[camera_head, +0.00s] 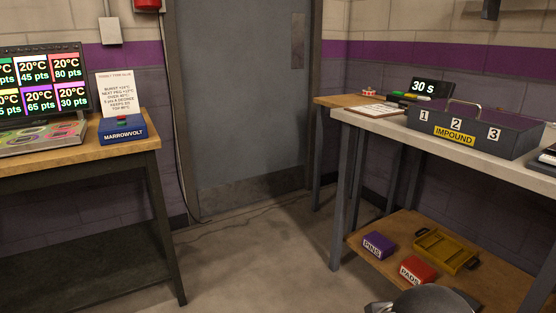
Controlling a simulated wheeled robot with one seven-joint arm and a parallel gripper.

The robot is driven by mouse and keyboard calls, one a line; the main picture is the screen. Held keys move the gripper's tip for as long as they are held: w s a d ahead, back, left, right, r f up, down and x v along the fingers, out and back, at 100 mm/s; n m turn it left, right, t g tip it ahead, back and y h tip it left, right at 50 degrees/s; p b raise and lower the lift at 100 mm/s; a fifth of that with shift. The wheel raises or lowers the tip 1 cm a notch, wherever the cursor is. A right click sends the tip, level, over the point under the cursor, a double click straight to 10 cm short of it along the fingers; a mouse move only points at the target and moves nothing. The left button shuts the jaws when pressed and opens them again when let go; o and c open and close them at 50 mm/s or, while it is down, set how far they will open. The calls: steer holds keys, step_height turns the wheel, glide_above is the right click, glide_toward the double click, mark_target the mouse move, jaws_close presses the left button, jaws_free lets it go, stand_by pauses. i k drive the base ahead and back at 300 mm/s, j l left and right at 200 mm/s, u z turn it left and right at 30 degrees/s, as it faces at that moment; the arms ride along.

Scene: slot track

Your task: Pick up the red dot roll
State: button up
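A small red and white round thing (369,91) stands on the wooden-topped table at the back right, near the door. It may be the red dot roll, but it is too small to make out its markings. No other clear roll shows. My gripper is not in view. A grey rounded part at the bottom right edge looks like my own arm, and no fingers show on it.
A workbench (80,154) stands left; the middle floor is clear.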

mark_target(372, 93)
steer(key=i+u, duration=0.25)
steer(key=i, duration=2.05)
